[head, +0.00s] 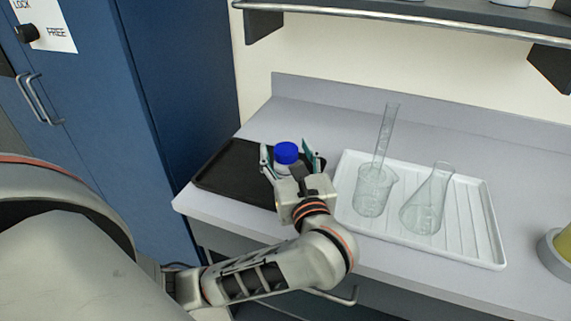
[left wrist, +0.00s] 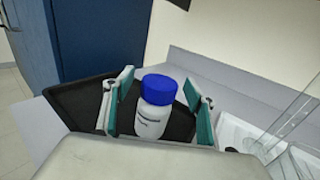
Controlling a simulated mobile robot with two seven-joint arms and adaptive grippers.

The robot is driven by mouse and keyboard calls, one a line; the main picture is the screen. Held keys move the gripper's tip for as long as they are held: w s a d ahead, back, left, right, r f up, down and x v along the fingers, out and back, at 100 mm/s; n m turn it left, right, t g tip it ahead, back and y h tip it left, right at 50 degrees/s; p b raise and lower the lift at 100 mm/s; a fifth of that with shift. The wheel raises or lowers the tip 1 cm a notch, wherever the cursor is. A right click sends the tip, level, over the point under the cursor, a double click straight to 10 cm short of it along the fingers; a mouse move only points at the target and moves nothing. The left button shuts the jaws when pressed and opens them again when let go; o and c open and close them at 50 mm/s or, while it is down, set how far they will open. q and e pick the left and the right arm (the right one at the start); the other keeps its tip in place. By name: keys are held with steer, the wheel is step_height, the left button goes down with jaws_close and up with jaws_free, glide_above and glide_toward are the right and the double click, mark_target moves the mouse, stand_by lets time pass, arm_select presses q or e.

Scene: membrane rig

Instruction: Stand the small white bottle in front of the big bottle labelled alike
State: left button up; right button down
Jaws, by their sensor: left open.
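The small white bottle (head: 283,166) has a blue cap and stands upright on the black tray at the left end of the counter. In the left wrist view the bottle (left wrist: 152,118) shows a label too small to read. My left gripper (head: 288,153) is open, with one finger on each side of the bottle. In the left wrist view my left gripper (left wrist: 158,108) shows gaps between both fingers and the bottle. The bottle's lower part is partly hidden by the gripper in the head view. No big bottle shows in either view. My right gripper is not in view.
The black tray (head: 222,181) lies near the counter's left edge. A white ribbed tray (head: 470,245) holds a beaker (head: 372,192), a glass cylinder (head: 386,135) and a conical flask (head: 428,203) to the right. A shelf (head: 400,14) overhangs the back; a blue cabinet (head: 180,100) stands left.

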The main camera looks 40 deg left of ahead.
arm_select(q)
steer(key=shift+w+a, duration=0.2)
steer(key=shift+a, duration=0.05)
steer(key=c, duration=1.4)
